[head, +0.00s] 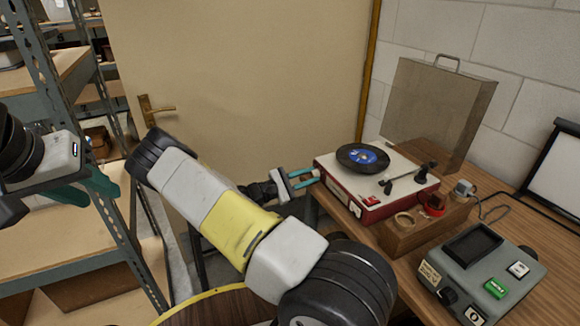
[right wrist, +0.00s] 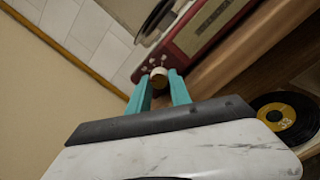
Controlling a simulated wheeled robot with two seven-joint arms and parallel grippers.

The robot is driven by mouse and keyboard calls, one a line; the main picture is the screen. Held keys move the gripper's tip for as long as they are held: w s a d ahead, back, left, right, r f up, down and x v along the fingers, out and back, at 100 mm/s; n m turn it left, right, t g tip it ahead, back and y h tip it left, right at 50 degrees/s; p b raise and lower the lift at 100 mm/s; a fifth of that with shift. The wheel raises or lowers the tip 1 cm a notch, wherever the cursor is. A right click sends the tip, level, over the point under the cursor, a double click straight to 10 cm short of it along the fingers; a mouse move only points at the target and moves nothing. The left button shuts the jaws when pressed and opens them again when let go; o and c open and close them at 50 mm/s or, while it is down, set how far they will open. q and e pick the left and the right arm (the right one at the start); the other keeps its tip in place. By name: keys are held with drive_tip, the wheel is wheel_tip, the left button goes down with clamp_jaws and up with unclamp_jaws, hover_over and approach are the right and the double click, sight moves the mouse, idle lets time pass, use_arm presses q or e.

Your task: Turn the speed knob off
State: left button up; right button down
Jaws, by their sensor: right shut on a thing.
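The red and cream record player (head: 377,205) stands at the back of the wooden desk, with a black record with a blue label (head: 363,158) on it. It also shows in the right wrist view (right wrist: 185,45). In the head view my right gripper (head: 303,178) reaches the player's left front corner; the knob cannot be made out there.
A clear lid (head: 435,110) stands behind the player. A grey box with buttons (head: 480,268) is at the desk's front right. A metal shelf (head: 80,190) stands at the left. In the right wrist view, a record with a yellow label (right wrist: 285,117) lies lower right.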

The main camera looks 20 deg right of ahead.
drive_tip(key=shift+n, duration=2.4)
drive_tip(key=shift+f, duration=0.1)
drive_tip(key=c, duration=1.5)
unclamp_jaws()
drive_tip(key=shift+o, duration=0.2)
drive_tip(key=shift+a, duration=0.1)
drive_tip(key=s+a, duration=0.1)
drive_tip(key=a, duration=0.6)
drive_tip(key=shift+a+f, duration=0.15)
drive_tip(key=shift+a, duration=0.2)
